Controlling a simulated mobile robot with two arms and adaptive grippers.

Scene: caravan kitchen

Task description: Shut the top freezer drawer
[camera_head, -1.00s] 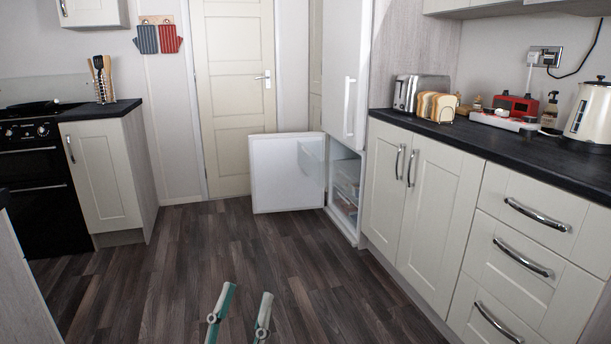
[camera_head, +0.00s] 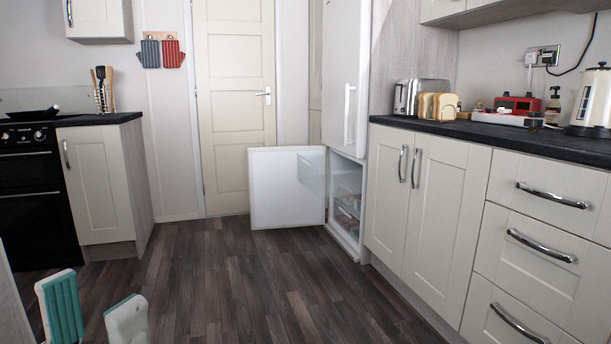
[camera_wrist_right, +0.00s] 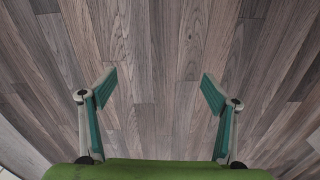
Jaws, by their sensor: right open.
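The freezer compartment (camera_head: 346,213) is at the bottom of a tall white fridge-freezer in the head view, with its white door (camera_head: 287,188) swung open to the left. The top freezer drawer (camera_head: 312,171), pale and translucent, appears to stick out from the upper part of the opening, in front of the door's inner face. Lower drawers with contents show faintly inside. My right gripper (camera_wrist_right: 157,90) is open and empty above the floor in the right wrist view.
The wood floor (camera_head: 235,285) is clear up to the freezer. Cabinets with metal handles (camera_head: 545,197) line the right side under a dark worktop. A black oven (camera_head: 38,200) and a cabinet (camera_head: 102,185) stand at the left. The fridge door (camera_head: 340,75) above is shut.

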